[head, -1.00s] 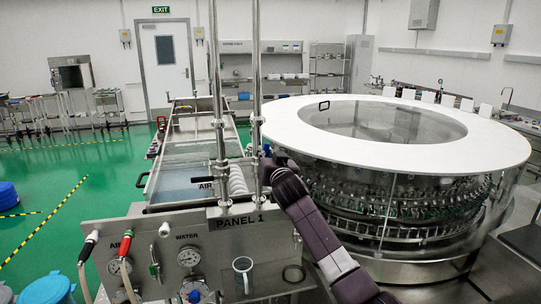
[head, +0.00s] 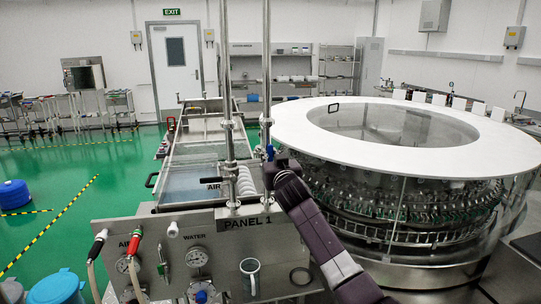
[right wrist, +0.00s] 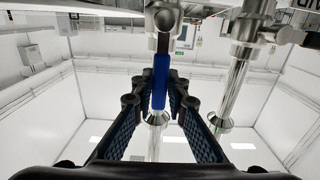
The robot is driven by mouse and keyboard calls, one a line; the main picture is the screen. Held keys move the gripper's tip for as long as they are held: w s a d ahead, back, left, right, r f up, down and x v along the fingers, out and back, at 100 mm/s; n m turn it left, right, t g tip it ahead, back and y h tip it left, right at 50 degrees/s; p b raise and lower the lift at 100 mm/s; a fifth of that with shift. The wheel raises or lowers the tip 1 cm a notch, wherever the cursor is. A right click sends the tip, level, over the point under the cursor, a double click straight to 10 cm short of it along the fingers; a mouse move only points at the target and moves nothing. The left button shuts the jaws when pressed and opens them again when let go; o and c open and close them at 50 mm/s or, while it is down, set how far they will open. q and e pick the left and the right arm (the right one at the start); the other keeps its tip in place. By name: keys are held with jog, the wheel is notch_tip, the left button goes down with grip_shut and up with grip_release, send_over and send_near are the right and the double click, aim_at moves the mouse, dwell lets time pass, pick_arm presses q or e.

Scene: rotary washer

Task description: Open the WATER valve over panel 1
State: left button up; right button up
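The blue valve handle (head: 270,152) sits on the right vertical pipe above the PANEL 1 plate (head: 246,222). In the right wrist view the blue handle (right wrist: 161,80) hangs down from its metal valve body (right wrist: 163,17). My right gripper (head: 270,168) is at the handle in the head view. In the right wrist view its two dark fingers (right wrist: 157,88) are apart, with the handle between their tips and visible gaps beside it. Contact cannot be made out. My left gripper is not in view.
A second vertical pipe (head: 229,100) stands just left of the valve pipe. The large round washer (head: 400,190) stands close on the right, behind my right arm.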

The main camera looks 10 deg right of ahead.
jog(key=o, duration=0.4)
jog(key=shift+a, duration=0.1)
jog(key=shift+c, duration=0.2)
jog(key=shift+s, duration=0.1)
jog(key=s, duration=1.1)
jog(key=shift+s+d, duration=0.25)
jog(key=shift+s, duration=0.15)
